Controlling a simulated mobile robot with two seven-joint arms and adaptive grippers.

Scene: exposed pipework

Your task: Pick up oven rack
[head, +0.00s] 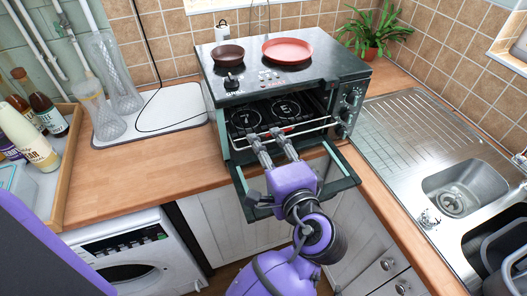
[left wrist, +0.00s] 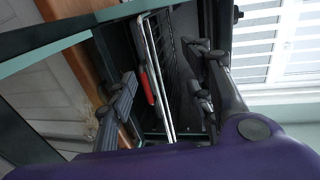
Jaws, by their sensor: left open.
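The oven rack (head: 313,128) is a pale metal wire frame at the mouth of the countertop oven (head: 225,92). Its front bar runs across the opening. My left gripper (head: 266,134) is open at the rack's front bar, above the lowered oven door (head: 345,166). In the left wrist view, the rack's bright rails (left wrist: 156,75) run between the two spread fingers of my left gripper (left wrist: 162,72). I cannot tell whether a finger touches the rack. The rack's back part is in the dark oven. My right gripper is not in view.
A brown bowl (head: 227,55) and a red plate (head: 287,51) sit on the oven top. A metal sink (head: 405,120) lies to the right. Glass vases (head: 118,78) and a bottle tray (head: 70,150) stand left. A small red piece (left wrist: 149,90) shows beside the rails.

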